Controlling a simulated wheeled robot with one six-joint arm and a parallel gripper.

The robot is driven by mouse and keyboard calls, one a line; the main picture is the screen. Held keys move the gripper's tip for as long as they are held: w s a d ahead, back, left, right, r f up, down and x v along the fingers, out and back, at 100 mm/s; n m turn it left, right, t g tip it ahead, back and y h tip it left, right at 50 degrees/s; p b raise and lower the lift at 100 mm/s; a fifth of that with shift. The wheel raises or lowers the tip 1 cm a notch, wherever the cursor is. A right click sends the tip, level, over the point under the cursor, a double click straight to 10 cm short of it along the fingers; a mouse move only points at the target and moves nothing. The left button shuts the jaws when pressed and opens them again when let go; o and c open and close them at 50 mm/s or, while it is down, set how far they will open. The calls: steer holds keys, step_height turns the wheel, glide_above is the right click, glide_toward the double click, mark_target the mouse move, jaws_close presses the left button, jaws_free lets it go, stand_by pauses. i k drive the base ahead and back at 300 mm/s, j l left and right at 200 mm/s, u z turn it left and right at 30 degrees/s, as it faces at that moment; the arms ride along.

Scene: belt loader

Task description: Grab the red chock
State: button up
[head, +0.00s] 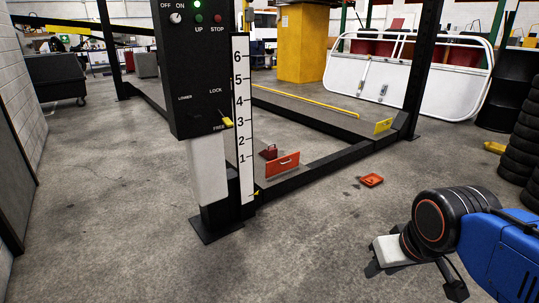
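A small dark red block with a thin raised handle (268,152), which looks like the red chock, sits at the near end of the lift's left runway. It is just behind an orange-red upright plate (282,165), which partly hides its lower side. My gripper (415,267) is at the lower right, over the floor, well apart from the chock. My black and blue arm hides part of it. A white block and dark parts show, but the finger gap is not clear. I see nothing held in it.
A black control post (198,70) with a number scale (243,120) stands left of the chock. A low black crossbar (320,170) runs along the lift's front. Tyres (522,150) stack at right. The foreground floor is clear.

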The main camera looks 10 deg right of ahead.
mark_target(268, 154)
steer(key=i+l+z, duration=0.1)
steer(key=i+z, duration=0.2)
steer(key=i, duration=0.55)
steer(key=i+l, duration=0.1)
steer(key=i, duration=0.65)
steer(key=i+l+u, duration=0.1)
steer(key=i, duration=0.65)
steer(key=i+l, duration=0.15)
steer(key=i, duration=0.6)
steer(key=i+l+u, duration=0.15)
steer(key=i+u, duration=0.15)
steer(key=i, duration=0.2)
steer(key=i+l+u, duration=0.25)
steer(key=i, duration=0.2)
steer(key=i+l+u, duration=0.3)
steer(key=i+l, duration=0.1)
